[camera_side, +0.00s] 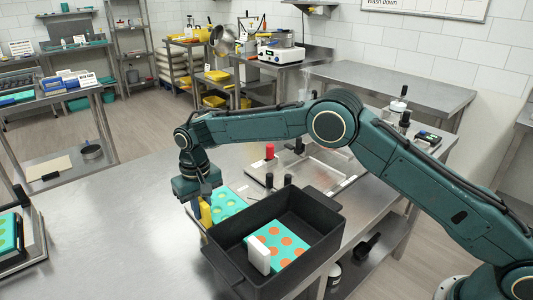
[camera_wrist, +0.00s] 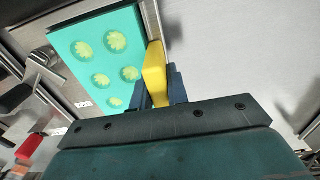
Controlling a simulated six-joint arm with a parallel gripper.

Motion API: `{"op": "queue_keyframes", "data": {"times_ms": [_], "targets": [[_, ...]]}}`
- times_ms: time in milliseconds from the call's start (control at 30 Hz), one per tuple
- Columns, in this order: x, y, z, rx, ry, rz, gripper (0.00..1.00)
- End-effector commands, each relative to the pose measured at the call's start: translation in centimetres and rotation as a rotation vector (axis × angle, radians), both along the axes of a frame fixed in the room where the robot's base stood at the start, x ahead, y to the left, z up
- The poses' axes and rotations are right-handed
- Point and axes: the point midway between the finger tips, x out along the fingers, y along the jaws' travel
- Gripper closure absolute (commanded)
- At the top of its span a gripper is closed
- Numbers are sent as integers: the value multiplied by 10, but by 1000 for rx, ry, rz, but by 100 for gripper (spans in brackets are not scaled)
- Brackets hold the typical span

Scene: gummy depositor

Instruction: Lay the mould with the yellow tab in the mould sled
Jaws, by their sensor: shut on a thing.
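The teal mould (camera_side: 228,203) with pale green flower-shaped cavities is behind the dark bin in the side view, its near part hidden by the bin. It also fills the upper left of the wrist view (camera_wrist: 97,55). My gripper (camera_side: 202,207) is shut on its yellow tab (camera_wrist: 155,72), with one dark finger on each side. A bare metal fixture with rails (camera_side: 318,167), possibly the mould sled, lies right of the mould in the side view. Metal edges run beside the mould in the wrist view. I cannot tell whether the mould is resting or held just above.
The dark bin (camera_side: 325,208) stands close in front of my gripper. It holds a teal mould with orange cavities (camera_side: 280,242) and a white tab (camera_side: 258,254). A red knob (camera_side: 270,151) and black knobs stand up around the fixture.

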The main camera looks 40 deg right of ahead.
Motion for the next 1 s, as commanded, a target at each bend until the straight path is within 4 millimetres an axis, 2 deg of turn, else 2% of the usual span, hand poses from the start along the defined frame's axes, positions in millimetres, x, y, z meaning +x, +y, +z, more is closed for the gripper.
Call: {"op": "queue_keyframes", "data": {"times_ms": [600,1000], "targets": [[-1,0,20,-1,2,0,100],[0,0,22,0,0,-1,100]]}}
